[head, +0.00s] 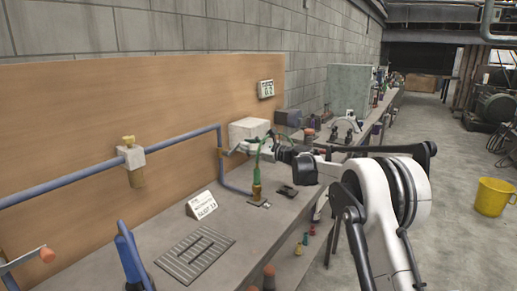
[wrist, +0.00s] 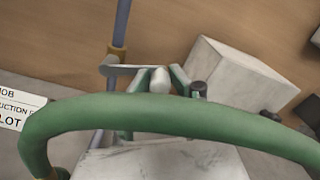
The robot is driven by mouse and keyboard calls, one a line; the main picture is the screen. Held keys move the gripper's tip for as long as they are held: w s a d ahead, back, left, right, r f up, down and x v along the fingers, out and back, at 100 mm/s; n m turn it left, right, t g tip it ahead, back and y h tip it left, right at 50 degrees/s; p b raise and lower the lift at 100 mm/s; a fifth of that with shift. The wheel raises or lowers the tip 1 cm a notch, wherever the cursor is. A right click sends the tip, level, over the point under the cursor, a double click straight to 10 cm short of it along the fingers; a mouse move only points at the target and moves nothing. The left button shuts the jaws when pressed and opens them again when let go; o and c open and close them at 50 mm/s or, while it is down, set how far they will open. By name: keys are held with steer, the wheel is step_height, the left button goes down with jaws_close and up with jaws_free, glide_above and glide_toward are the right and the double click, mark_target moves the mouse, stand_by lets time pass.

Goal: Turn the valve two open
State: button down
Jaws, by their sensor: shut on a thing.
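In the wrist view, a flat grey valve lever (wrist: 120,71) runs right from a brass fitting (wrist: 115,54) on the upright blue pipe. The lever's pale rounded end (wrist: 160,81) sits between the two green fingers of my gripper (wrist: 160,77), which is shut on it. In the head view, my gripper (head: 242,148) reaches in from the right to the lever, beside the pipe (head: 220,136) near the backboard. The lever stands out roughly sideways from the pipe. I cannot read any number on the valve.
A green hose (head: 258,165) arches beside my gripper and crosses the wrist view. A white box (head: 248,129) stands just behind. A sign (head: 202,205) and grooved plate (head: 195,247) lie on the bench.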

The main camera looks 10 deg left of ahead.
steer(key=shift+s+a+r+n, duration=0.1)
steer(key=shift+s+r+n, duration=0.15)
steer(key=shift+r+n, duration=0.5)
steer(key=s+a+r+n, duration=0.3)
steer(key=s+n, duration=0.3)
steer(key=n, duration=0.7)
steer(key=shift+r, duration=0.3)
steer(key=c, duration=1.6)
jaws_free()
steer(key=shift+s, duration=0.1)
steer(key=shift+o, duration=0.2)
steer(key=v, duration=1.2)
